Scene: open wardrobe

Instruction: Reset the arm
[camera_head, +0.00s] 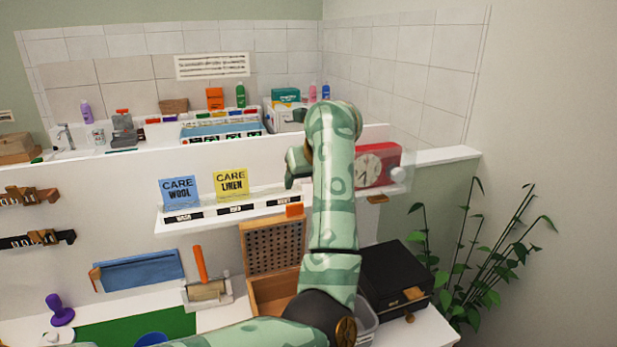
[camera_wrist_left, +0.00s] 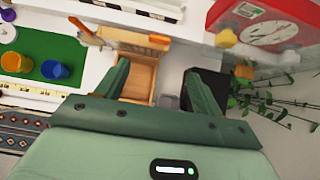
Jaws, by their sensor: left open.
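My left arm (camera_head: 333,190) rises in a patterned green column through the middle of the head view, in front of the shelf. My left gripper (camera_head: 298,165) is at its upper left side, partly hidden by the arm. In the left wrist view the two dark green fingers of the left gripper (camera_wrist_left: 157,72) stand apart with nothing between them. An open wooden box (camera_wrist_left: 138,80) shows beyond them, lower down. My right gripper is not in view.
A narrow shelf (camera_head: 232,207) holds blue and yellow care cards. A red clock (camera_head: 377,163) stands close to my arm's right. Below are the wooden box with perforated lid (camera_head: 274,246), a black box (camera_head: 392,275) and a green mat (camera_head: 135,328). A plant (camera_head: 477,270) stands right.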

